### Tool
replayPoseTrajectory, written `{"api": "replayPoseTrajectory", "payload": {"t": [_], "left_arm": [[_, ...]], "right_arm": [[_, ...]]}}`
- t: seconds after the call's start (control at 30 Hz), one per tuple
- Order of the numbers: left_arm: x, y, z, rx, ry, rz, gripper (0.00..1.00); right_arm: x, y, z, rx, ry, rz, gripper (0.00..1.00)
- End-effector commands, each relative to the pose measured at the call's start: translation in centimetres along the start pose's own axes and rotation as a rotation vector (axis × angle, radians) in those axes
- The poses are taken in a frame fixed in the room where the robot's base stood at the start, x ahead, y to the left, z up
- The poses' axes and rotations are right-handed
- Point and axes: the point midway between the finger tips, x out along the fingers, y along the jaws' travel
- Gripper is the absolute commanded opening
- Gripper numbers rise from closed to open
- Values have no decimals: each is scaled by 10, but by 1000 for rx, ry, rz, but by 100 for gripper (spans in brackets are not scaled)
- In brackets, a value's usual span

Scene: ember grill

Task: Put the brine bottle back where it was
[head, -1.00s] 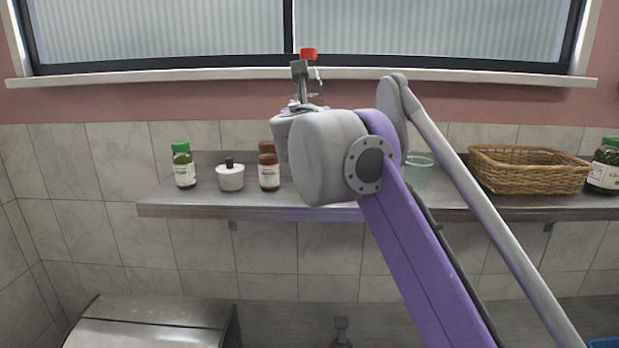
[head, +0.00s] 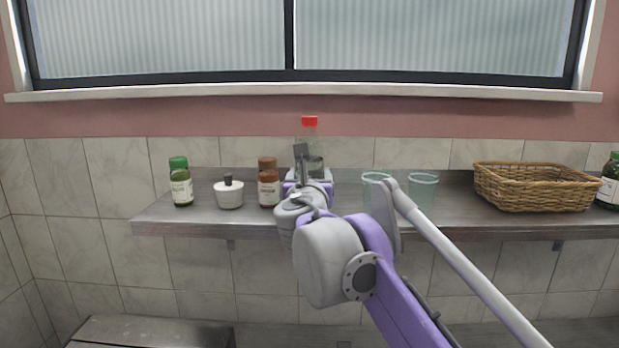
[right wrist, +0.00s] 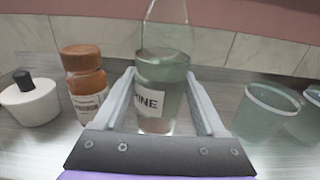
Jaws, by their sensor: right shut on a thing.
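The brine bottle (right wrist: 163,70) is clear glass with a pale liquid and a white label whose visible letters read "INE". In the head view its red cap (head: 309,120) shows above my right gripper (head: 309,166), which hides much of its body. My right gripper (right wrist: 163,105) is shut on the bottle and holds it upright at the shelf (head: 400,222). I cannot tell whether its base touches the shelf. It is between the brown-capped bottle (head: 268,184) on the left and a clear glass (head: 374,184) on the right. My left gripper is not in view.
A white lidded pot (head: 229,195) and a green-capped bottle (head: 180,184) stand farther left on the shelf. A second glass (head: 422,190), a wicker basket (head: 535,188) and a dark green bottle (head: 609,182) stand to the right. The tiled wall is behind.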

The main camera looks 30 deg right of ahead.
Motion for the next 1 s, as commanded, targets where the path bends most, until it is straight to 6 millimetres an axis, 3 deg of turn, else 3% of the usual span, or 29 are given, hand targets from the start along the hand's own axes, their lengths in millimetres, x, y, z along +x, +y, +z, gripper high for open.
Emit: {"api": "replayPoseTrajectory", "payload": {"t": [0.3,0.33,0.47,0.77,1.0], "left_arm": [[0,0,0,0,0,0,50],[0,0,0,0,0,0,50],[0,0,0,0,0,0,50],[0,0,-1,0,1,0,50],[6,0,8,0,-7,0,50]], "right_arm": [[0,0,-2,0,-1,0,33],[0,0,-2,0,0,0,75],[0,0,-2,0,0,0,98],[0,0,1,0,0,0,100],[-36,1,-1,0,2,4,100]]}}
